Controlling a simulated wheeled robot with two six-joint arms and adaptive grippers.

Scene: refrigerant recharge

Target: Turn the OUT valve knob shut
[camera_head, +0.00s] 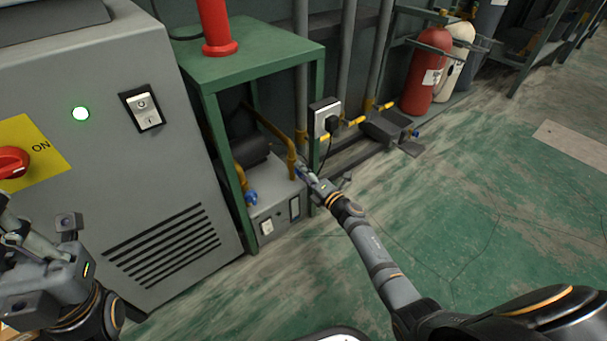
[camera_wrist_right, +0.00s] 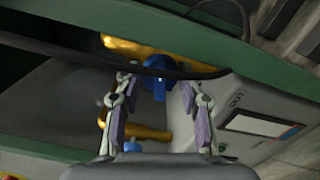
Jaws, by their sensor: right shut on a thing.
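The OUT valve knob (camera_wrist_right: 157,80) is blue and sits on a brass fitting, beside the OUT label (camera_wrist_right: 237,100) on the grey unit (camera_head: 277,222). My right gripper (camera_wrist_right: 158,92) has its two fingers on either side of this knob and is shut on it. In the head view my right gripper (camera_head: 316,184) reaches to the green stand's front right leg, and the knob is mostly hidden. A second blue knob (camera_head: 252,198) sits further left on the unit; the wrist view also shows a second blue knob (camera_wrist_right: 132,146). My left gripper (camera_head: 40,250) is at the lower left, away from the unit; its fingertips are unclear.
The green stand (camera_head: 250,60) frames the unit, and its rail (camera_wrist_right: 60,45) and a black cable (camera_wrist_right: 120,66) cross close to my right fingers. A grey cabinet (camera_head: 150,190) stands left. Red and white cylinders stand at the back. The floor (camera_head: 450,200) at right is clear.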

